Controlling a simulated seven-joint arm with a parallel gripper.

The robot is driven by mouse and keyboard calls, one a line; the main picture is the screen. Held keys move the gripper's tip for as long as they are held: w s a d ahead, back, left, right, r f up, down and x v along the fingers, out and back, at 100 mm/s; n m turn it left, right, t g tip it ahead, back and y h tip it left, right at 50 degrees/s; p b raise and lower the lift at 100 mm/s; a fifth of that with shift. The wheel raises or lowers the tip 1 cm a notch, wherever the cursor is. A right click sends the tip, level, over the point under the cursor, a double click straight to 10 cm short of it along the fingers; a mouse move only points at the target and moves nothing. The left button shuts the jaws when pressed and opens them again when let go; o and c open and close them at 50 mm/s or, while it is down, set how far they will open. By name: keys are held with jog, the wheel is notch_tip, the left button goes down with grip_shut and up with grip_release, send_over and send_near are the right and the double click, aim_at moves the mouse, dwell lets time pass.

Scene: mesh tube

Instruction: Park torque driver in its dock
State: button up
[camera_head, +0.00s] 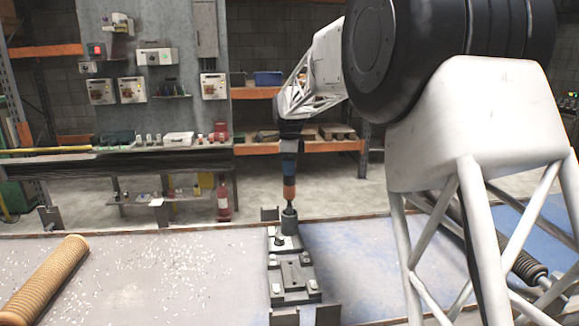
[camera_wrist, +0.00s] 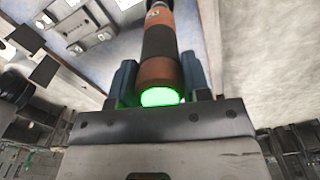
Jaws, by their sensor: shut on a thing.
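The torque driver (camera_head: 289,190), orange-brown with dark bands, hangs upright below my gripper (camera_head: 289,150). In the wrist view the driver (camera_wrist: 160,40) lies between the two blue fingers of my gripper (camera_wrist: 160,78), which are shut on it; its near end glows green. The driver's thin lower tip meets, or is just in front of, the top of a dark cylindrical socket (camera_head: 289,224). I cannot tell if the tip is inside it. This socket, which looks like the dock, stands at the back of a grey stepped fixture (camera_head: 293,274). The driver's tip is cut off in the wrist view.
A ribbed orange tube (camera_head: 45,278) lies at the left of the table, among white flecks. A coil-like shaft (camera_head: 528,268) lies at the right, partly behind my arm. The blue table area (camera_head: 350,255) right of the fixture is clear. Shelves stand far behind.

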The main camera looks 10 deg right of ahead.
aim_at(289, 183)
jog(key=shift+f, duration=3.15)
dwell(4.8)
